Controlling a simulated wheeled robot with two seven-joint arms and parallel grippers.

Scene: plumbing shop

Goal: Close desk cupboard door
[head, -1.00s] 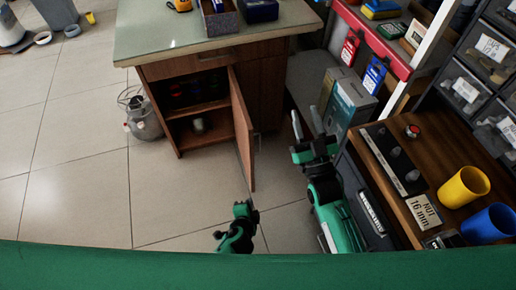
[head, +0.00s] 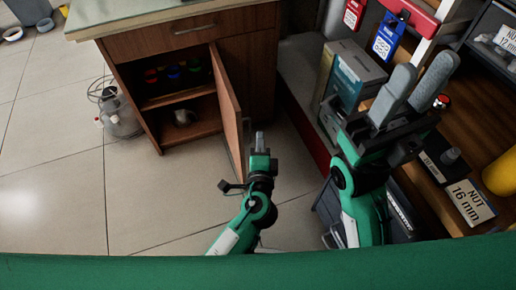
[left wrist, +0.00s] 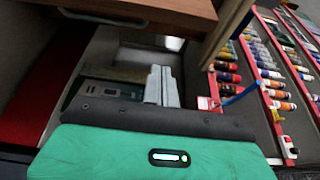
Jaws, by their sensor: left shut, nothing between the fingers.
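The wooden desk (head: 246,55) stands ahead, its cupboard (head: 186,136) open to view. The brown cupboard door (head: 227,110) hangs open, hinged on the right side of the opening and swung out toward me. My left gripper (head: 260,136) is shut and empty, just right of the door's near edge, on its outer side. I cannot tell whether it touches the door. In the left wrist view, its closed fingers (left wrist: 162,86) point at no held thing. My right gripper (head: 415,92) is open and empty, farther right over the shelf side.
Colored items and a pot (head: 184,117) are inside the cupboard. A glass jug-like vessel (head: 121,118) stands on the floor left of the desk. The floor left of the door is clear.

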